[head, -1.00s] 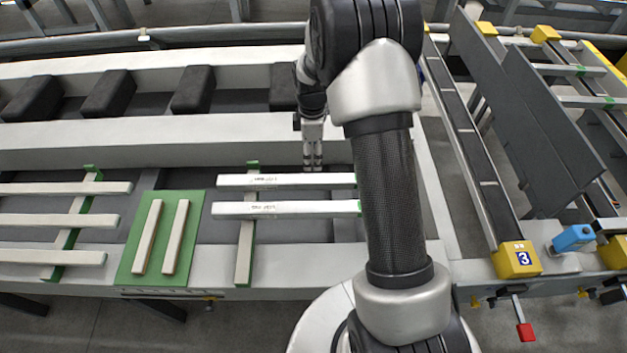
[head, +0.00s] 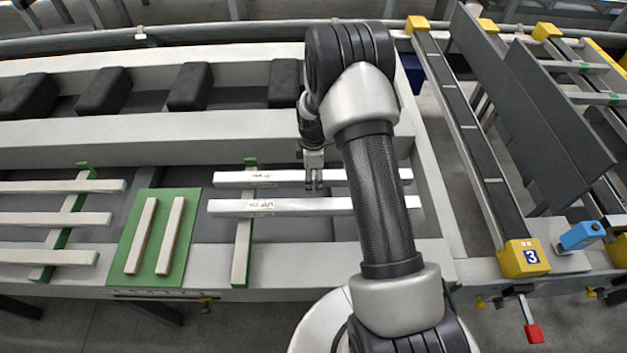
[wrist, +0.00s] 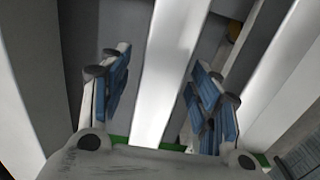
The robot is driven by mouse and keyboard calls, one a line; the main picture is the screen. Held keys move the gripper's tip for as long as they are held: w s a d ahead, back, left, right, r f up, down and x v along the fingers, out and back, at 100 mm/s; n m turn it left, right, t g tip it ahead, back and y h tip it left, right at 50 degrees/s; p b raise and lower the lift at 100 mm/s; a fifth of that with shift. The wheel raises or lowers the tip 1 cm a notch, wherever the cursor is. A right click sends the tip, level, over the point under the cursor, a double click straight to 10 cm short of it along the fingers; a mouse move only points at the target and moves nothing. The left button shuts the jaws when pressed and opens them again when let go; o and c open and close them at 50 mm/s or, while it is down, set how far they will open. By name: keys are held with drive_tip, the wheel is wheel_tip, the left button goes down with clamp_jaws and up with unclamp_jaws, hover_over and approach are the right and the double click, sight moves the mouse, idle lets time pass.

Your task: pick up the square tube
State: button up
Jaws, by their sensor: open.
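Two long pale tubes with printed labels lie side by side across the middle of the runout table: a far tube (head: 345,177) and a near tube (head: 320,207). I cannot tell which one the task means. My gripper (head: 314,184) points down over the far tube in the head view, open and empty. In the wrist view, one tube (wrist: 170,60) runs lengthwise between my gripper's (wrist: 160,100) two blue-padded fingers, with dark gaps on both sides. Another pale bar (wrist: 275,80) lies to the right. My arm hides part of the tubes' right portion.
A green-edged support strip (head: 243,250) lies under the tubes' left part. A green mat (head: 187,250) with two short bars lies left of it, and several long bars (head: 50,220) lie further left. Dark blocks (head: 190,87) sit in the channel behind. A numbered yellow block (head: 523,258) stands right.

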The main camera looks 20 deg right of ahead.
drive_tip(key=shift+c, duration=0.6)
clamp_jaws()
drive_tip(key=shift+r, duration=0.1)
